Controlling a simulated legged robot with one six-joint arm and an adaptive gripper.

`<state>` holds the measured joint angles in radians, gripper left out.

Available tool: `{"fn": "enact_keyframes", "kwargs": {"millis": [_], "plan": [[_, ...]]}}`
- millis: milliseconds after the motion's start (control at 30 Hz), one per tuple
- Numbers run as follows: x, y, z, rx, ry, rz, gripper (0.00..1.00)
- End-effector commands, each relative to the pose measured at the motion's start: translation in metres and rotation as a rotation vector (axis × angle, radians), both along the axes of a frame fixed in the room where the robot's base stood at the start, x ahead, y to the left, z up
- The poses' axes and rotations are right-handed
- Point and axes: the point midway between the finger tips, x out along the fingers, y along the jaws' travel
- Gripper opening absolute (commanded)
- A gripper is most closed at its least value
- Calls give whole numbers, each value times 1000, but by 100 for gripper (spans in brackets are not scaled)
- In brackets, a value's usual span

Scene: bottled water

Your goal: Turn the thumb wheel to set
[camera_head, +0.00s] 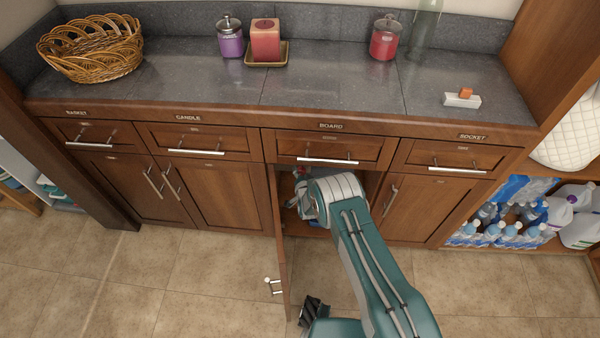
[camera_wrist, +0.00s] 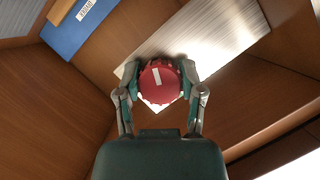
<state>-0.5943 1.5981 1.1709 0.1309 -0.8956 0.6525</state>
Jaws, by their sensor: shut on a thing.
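The thumb wheel (camera_wrist: 160,84) is a round red knob with a ridged rim and a white mark on its face, seen in the wrist view. It sits in front of a pale metal plate inside the wooden cabinet. The white mark is tilted slightly from upright. My gripper (camera_wrist: 160,88) has a finger on each side of the wheel and is shut on it.
The open cabinet door (camera_head: 281,245) stands just left of my arm. The counter (camera_head: 330,85) holds a basket (camera_head: 92,48), candles and jars. Water bottles (camera_head: 500,232) sit on the shelf at right. Tiled floor is clear at left.

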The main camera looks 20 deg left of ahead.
Motion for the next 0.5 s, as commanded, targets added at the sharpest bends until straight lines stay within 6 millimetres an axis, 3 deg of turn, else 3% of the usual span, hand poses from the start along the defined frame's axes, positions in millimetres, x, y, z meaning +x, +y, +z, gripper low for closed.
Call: {"fn": "enact_keyframes", "kwargs": {"millis": [500], "plan": [[1,-1,0,-367,-87,-4,3]]}}
